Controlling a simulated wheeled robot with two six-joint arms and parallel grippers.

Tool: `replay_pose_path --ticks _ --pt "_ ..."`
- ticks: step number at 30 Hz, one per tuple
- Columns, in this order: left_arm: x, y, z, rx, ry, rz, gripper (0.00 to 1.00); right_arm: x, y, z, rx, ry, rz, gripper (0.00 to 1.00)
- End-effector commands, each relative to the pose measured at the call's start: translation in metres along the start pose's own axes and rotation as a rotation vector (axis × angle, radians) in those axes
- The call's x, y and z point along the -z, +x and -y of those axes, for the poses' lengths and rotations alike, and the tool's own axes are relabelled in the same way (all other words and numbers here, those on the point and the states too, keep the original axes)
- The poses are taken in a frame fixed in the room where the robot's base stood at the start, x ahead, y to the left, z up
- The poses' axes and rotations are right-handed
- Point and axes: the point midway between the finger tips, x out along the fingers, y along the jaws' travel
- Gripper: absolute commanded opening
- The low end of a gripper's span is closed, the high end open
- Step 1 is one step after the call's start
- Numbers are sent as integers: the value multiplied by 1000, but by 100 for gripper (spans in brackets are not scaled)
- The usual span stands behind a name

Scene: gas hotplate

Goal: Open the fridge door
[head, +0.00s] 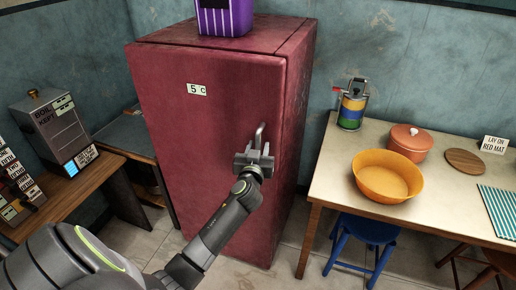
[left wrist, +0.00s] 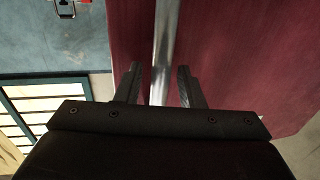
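The fridge (head: 215,120) is a tall dark red cabinet with a "5 C" label on its front. Its door looks shut. A metal bar handle (head: 261,134) stands upright near the door's right edge. My left gripper (head: 255,154) is at the lower part of the handle. In the left wrist view the handle (left wrist: 166,45) runs between the two fingers of the gripper (left wrist: 158,75), with a gap on both sides, so the gripper is open around it. The red door (left wrist: 235,60) fills much of that view. My right gripper is in neither view.
A purple striped box (head: 224,15) stands on the fridge. A table (head: 325,185) at the right bears an orange bowl (head: 388,176), a lidded pot (head: 409,142) and a striped can (head: 352,108). A blue stool (head: 367,229) stands below it. A wooden desk (head: 75,190) is at the left.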

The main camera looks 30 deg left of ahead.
Motion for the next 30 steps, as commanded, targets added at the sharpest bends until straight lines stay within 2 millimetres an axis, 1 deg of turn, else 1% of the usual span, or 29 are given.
replay_pose_path --ticks 4,12,23,26,30 --pt "0 0 0 0 0 0 35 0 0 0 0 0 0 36" --pt "0 0 0 0 0 -1 0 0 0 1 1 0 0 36" --pt "0 -3 1 -5 1 0 0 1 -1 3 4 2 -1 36" --pt "0 -7 4 -16 2 0 0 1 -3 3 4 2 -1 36" --pt "-2 -22 12 -45 4 4 0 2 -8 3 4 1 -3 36"
